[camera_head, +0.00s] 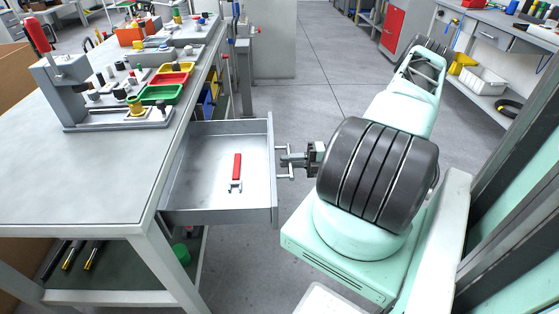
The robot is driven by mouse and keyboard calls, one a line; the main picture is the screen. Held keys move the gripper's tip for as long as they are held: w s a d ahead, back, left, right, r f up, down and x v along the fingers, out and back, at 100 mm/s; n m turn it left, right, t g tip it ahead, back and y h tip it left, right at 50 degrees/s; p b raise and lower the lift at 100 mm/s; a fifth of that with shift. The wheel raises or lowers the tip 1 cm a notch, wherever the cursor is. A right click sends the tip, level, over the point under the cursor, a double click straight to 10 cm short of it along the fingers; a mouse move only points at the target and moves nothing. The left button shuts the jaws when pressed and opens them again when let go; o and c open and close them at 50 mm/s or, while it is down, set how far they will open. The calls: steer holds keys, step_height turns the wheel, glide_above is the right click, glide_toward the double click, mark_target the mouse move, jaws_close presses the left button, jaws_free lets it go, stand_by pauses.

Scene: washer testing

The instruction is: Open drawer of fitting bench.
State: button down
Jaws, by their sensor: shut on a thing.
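The fitting bench (75,182) stands at the left with a grey top. Its drawer (192,190) is pulled well out to the right from under the bench top. A wrench with a red handle (237,168) lies inside on the drawer's floor. My gripper (286,161) is at the drawer's front panel, shut on the drawer handle (282,176). The fingertips are small here, and part of the handle is hidden behind them. My mint-green arm with its black wheel-like joint reaches in from the right.
Red, yellow and green trays (163,90) and a press (58,75) stand on the bench top. A lower shelf (110,297) holds rods and a green item. Grey floor (330,60) is clear beyond the drawer. Another bench (495,35) stands at the far right.

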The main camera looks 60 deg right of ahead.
steer(key=shift+s+d, duration=0.1)
steer(key=shift+s, duration=0.05)
steer(key=c, duration=1.5)
jaws_free()
steer(key=shift+d, duration=0.1)
steer(key=b+v, duration=0.1)
steer(key=v, duration=1.6)
steer(key=shift+s+f, duration=0.1)
steer(key=shift+s, duration=0.05)
steer(key=shift+d, duration=0.1)
